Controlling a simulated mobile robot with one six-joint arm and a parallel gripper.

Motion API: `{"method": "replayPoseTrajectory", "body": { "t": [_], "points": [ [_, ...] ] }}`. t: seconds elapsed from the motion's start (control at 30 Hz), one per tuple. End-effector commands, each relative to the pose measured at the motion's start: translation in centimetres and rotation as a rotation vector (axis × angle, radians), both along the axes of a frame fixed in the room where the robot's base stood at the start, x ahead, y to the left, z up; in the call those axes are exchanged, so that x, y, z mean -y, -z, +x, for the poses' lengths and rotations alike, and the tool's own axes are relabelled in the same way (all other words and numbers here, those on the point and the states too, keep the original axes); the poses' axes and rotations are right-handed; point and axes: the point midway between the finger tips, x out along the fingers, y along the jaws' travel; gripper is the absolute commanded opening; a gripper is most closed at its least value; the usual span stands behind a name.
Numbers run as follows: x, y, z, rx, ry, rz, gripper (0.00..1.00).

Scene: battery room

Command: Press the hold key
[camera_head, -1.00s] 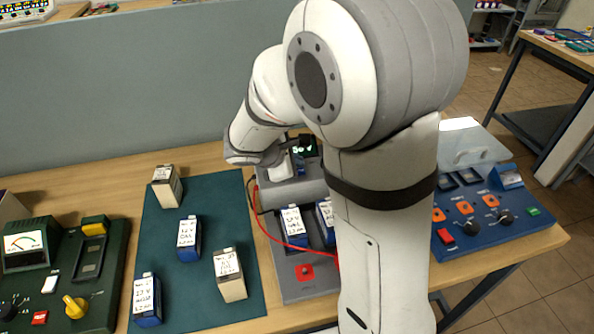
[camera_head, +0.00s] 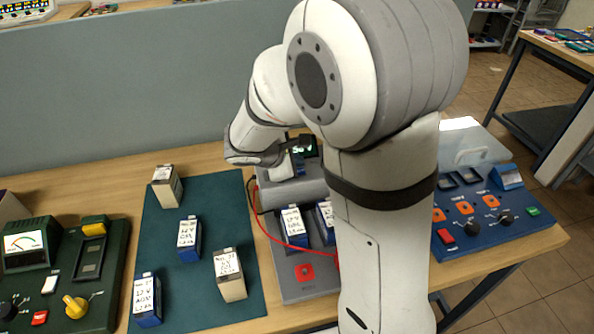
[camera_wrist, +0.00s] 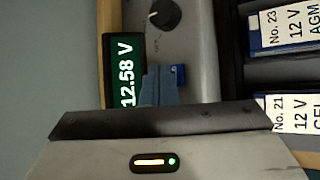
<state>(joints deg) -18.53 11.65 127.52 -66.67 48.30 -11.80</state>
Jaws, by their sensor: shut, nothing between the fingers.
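The tester (camera_head: 300,290) is a grey unit with a knob (camera_wrist: 163,14) and a dark display (camera_wrist: 125,72) reading 12.58 V in the wrist view. A small blue key (camera_wrist: 179,74) sits beside the display, partly hidden by my fingertips. My gripper (camera_wrist: 160,84) is shut and empty, with its tips at that key. I cannot tell whether they touch or press it. In the head view the arm hides most of the gripper and the key; the display (camera_head: 303,148) is partly visible.
Batteries (camera_head: 293,224) stand in the tester's front bay, with a red lead beside them. Several batteries stand on a green mat (camera_head: 205,290) at left. A green meter unit (camera_head: 60,275) is at far left and a blue unit (camera_head: 480,225) at right. A grey partition (camera_head: 110,95) rises behind.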

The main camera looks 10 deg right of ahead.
Motion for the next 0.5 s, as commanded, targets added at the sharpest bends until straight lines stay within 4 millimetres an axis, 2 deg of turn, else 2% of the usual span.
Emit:
{"method": "replayPoseTrajectory", "body": {
  "t": [0.5],
  "points": [
    [0.0,0.82,-0.01,0.0,0.0,0.0,0.0]
  ]
}}
